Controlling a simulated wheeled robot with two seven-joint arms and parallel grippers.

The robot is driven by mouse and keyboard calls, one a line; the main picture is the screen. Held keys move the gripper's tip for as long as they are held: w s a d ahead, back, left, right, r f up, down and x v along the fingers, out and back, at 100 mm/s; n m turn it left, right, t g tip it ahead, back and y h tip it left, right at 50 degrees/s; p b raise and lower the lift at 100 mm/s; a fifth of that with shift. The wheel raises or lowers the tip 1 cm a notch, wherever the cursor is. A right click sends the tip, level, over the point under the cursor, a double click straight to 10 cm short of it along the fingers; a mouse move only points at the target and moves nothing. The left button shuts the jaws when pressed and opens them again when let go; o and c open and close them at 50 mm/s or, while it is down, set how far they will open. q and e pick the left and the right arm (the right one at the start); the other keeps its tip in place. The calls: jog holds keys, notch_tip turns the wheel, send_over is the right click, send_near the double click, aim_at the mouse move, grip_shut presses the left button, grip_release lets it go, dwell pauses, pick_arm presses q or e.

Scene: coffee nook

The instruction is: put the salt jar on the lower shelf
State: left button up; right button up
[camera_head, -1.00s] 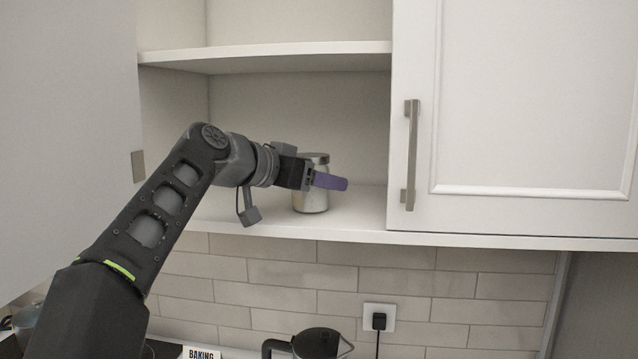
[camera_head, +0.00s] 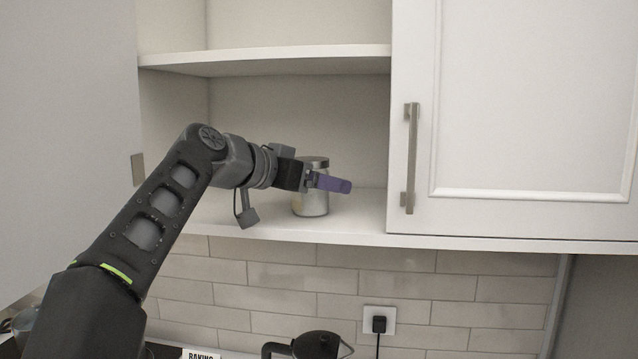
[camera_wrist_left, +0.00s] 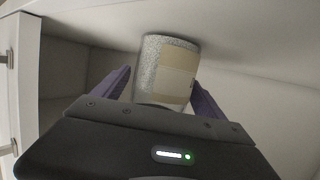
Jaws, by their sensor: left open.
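The salt jar (camera_head: 312,203), a clear jar with pale contents and a grey metal lid, stands upright on the lower shelf (camera_head: 360,215) of the open cupboard. My left gripper (camera_head: 333,183) is at the jar, with a purple finger crossing in front of it in the head view. In the left wrist view the jar (camera_wrist_left: 168,68) with a beige label lies between the two purple fingers, which are open around it. The head view hides part of the jar behind the gripper. My right gripper is not in view.
An upper shelf board (camera_head: 270,58) runs above the jar. A closed cupboard door (camera_head: 520,110) with a bar handle (camera_head: 410,158) bounds the right, and an open door (camera_head: 65,130) stands at the left. A dark kettle (camera_head: 315,345) and a wall socket (camera_head: 379,320) are below.

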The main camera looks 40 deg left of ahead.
pick_arm(q)
jog(key=d+b+v, duration=0.1)
jog(key=b+v, duration=0.1)
jog(key=v, duration=0.9)
jog(key=shift+s+a, duration=0.3)
jog(key=shift+a, duration=0.2)
